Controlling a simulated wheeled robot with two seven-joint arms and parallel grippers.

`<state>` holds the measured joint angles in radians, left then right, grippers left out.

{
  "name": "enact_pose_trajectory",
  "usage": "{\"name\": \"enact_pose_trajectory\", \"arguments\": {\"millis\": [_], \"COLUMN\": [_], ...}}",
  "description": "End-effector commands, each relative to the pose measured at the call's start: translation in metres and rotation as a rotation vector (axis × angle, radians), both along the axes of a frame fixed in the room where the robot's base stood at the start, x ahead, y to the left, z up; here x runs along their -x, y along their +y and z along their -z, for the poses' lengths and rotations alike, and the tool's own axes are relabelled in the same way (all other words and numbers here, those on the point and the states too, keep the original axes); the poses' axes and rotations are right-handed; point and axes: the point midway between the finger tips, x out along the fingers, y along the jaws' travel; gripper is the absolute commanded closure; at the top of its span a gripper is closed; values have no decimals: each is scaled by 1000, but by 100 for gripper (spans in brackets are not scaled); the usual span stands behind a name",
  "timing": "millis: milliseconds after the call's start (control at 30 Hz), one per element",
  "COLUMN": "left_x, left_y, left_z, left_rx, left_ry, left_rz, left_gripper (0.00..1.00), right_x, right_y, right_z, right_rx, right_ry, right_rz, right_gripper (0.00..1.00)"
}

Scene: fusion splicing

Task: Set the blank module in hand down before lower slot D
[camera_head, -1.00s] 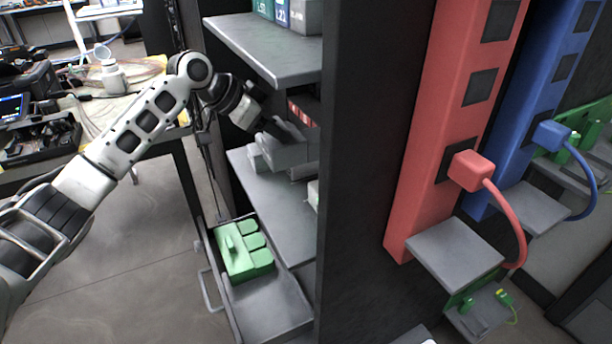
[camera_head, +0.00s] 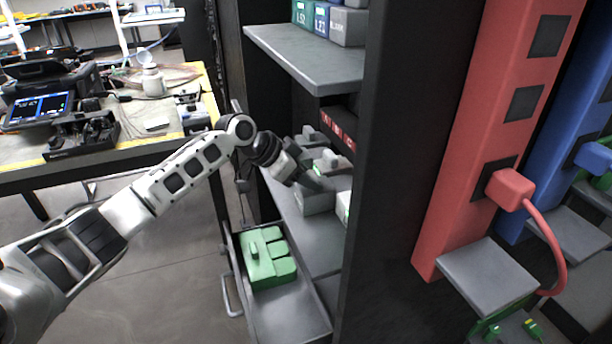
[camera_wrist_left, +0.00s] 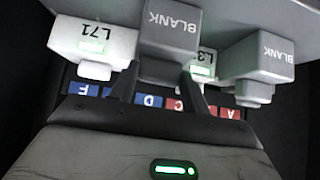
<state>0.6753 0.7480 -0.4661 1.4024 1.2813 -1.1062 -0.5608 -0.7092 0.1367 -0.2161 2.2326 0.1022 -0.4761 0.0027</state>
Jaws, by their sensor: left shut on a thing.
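My left gripper (camera_wrist_left: 158,92) is shut on a grey module marked BLANK (camera_wrist_left: 170,38), seen upside down in the left wrist view. The blue D label (camera_wrist_left: 149,101) shows just beyond the module, between my fingers, on a strip of blue and red slot labels. In the head view my left gripper (camera_head: 308,182) is inside the cabinet, over the lower shelf (camera_head: 318,246), among several grey and white modules. I cannot tell whether the held module touches the shelf. My right gripper is not in view.
In the wrist view, a white L71 module (camera_wrist_left: 88,44), a partly hidden white module (camera_wrist_left: 205,66) and a second BLANK module (camera_wrist_left: 262,58) stand close beside the held one. An open drawer (camera_head: 290,318) holds a green block (camera_head: 268,262). An upper shelf (camera_head: 310,62) overhangs.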

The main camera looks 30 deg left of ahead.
Motion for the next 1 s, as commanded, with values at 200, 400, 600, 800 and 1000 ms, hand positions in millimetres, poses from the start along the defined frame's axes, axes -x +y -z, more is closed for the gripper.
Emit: {"name": "enact_pose_trajectory", "arguments": {"millis": [200, 400, 600, 800, 1000], "left_x": [0, 0, 6, 27, 49], "left_y": [0, 0, 7, 26, 45], "left_z": [2, 1, -9, -37, -66], "left_rx": [0, 0, -2, -5, -3], "left_ry": [0, 0, -1, -1, 0], "left_rz": [0, 0, -2, -1, -1], "left_gripper": [31, 31, 31, 31, 31], "right_x": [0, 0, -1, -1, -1], "right_y": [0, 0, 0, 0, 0], "right_z": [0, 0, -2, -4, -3], "right_rx": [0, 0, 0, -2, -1], "right_ry": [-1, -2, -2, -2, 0], "right_rz": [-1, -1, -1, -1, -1], "right_gripper": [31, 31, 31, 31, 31]}}
